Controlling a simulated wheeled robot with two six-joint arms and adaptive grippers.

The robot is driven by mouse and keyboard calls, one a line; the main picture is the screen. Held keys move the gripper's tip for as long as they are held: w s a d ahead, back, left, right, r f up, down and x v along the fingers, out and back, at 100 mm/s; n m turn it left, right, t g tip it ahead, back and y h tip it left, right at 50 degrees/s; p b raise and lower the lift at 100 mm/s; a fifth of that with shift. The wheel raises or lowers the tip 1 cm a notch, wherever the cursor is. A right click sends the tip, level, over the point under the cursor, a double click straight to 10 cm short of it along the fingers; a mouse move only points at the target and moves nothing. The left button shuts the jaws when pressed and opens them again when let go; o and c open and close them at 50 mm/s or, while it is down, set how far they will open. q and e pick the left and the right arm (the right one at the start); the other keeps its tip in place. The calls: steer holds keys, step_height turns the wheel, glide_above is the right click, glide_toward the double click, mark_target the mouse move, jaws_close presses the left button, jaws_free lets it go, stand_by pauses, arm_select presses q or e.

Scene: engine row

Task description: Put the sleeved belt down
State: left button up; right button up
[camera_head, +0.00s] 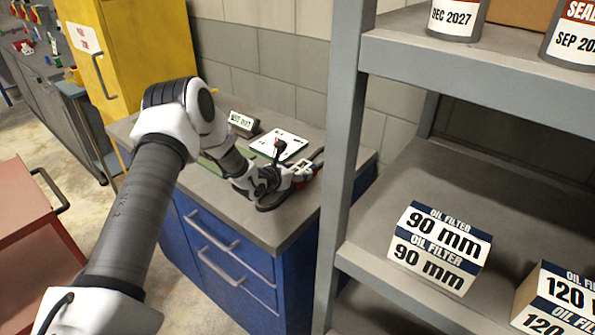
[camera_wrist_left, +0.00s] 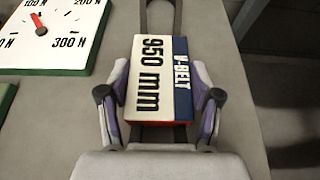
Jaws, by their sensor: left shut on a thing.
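The sleeved belt shows in the left wrist view as a dark belt in a white and navy sleeve (camera_wrist_left: 150,65) marked V-BELT 950 mm. Loops of the belt stick out at both ends of the sleeve. My left gripper (camera_wrist_left: 160,98) is shut on the sleeve, one finger at each side. In the head view my left gripper (camera_head: 290,178) is over the right part of the grey worktop (camera_head: 262,232), and the sleeve (camera_head: 303,169) is partly hidden by it. I cannot tell whether the belt touches the worktop. My right gripper is not in view.
A white dial plate (camera_head: 281,146) on a green base lies just behind the gripper, with a dark label block (camera_head: 243,124) to its left. A grey shelf post (camera_head: 342,150) stands close on the right. Oil filter boxes (camera_head: 440,248) sit on the shelf. The worktop's front is clear.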

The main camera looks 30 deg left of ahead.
arm_select(q)
steer(key=o, duration=1.3)
steer(key=shift+s+f, duration=0.1)
steer(key=shift+f, duration=0.1)
steer(key=shift+r+p, duration=0.45)
steer(key=v, duration=1.1)
steer(key=shift+s+a+f, duration=0.1)
steer(key=shift+s, duration=0.4)
steer(key=shift+w, duration=0.1)
